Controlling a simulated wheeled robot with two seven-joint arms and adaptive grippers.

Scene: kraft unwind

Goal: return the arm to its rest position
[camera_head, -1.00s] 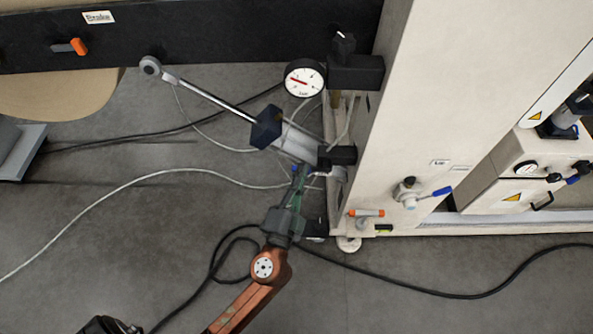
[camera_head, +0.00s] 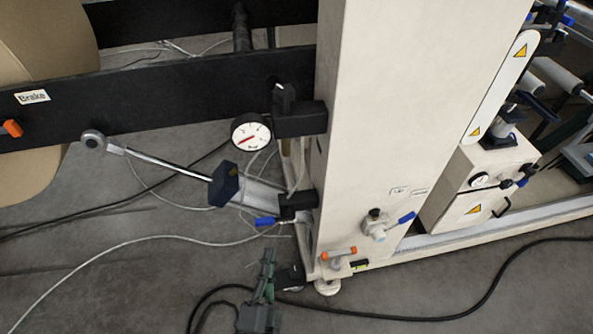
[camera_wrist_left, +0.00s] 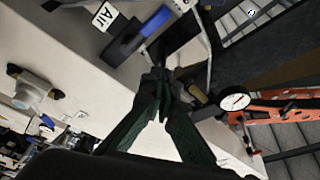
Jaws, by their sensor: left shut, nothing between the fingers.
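My left gripper (camera_head: 268,262) is at the bottom middle of the head view, its green fingers pointing up the picture. It is shut and empty. It is just below a blue handle (camera_head: 265,221) at the foot of the cream machine column (camera_head: 365,110), with a gap between them in the picture. In the left wrist view the shut fingers (camera_wrist_left: 158,85) point toward the column, with an "Air" label (camera_wrist_left: 104,17) and the blue handle (camera_wrist_left: 156,20) beyond. Most of my left arm is out of the head view. My right gripper is not in view.
A pressure gauge (camera_head: 250,133), a cylinder rod (camera_head: 165,163) and a black beam (camera_head: 180,95) are left of the column. Cables (camera_head: 430,318) cross the grey floor. Open floor lies at lower left.

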